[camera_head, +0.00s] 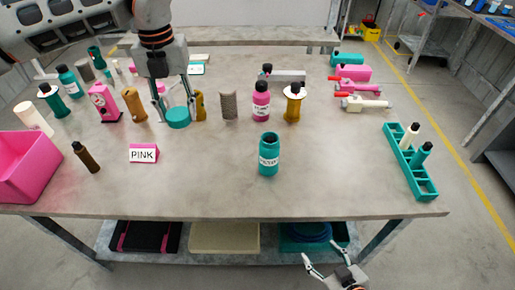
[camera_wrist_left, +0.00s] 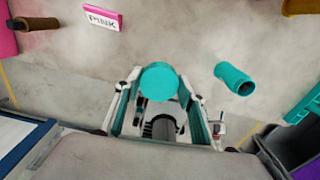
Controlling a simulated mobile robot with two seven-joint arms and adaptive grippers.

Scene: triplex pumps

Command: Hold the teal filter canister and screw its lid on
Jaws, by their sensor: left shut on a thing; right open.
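The teal filter canister (camera_head: 268,158) stands upright on the table right of centre, its dark open mouth up and a white label on its front. It also shows in the left wrist view (camera_wrist_left: 232,77). My left gripper (camera_head: 175,115) is shut on the round teal lid (camera_head: 178,118) and holds it to the left of the canister, apart from it. In the left wrist view the lid (camera_wrist_left: 159,82) lies between the fingertips. My right gripper (camera_head: 328,270) is open and empty, low in front of the table's front edge, away from the canister.
A PINK sign (camera_head: 143,154) stands left of the canister, with a dark brown bottle (camera_head: 86,157) and a pink bin (camera_head: 26,167) further left. Several bottles stand behind. A teal rack (camera_head: 410,162) is at right. The table around the canister is clear.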

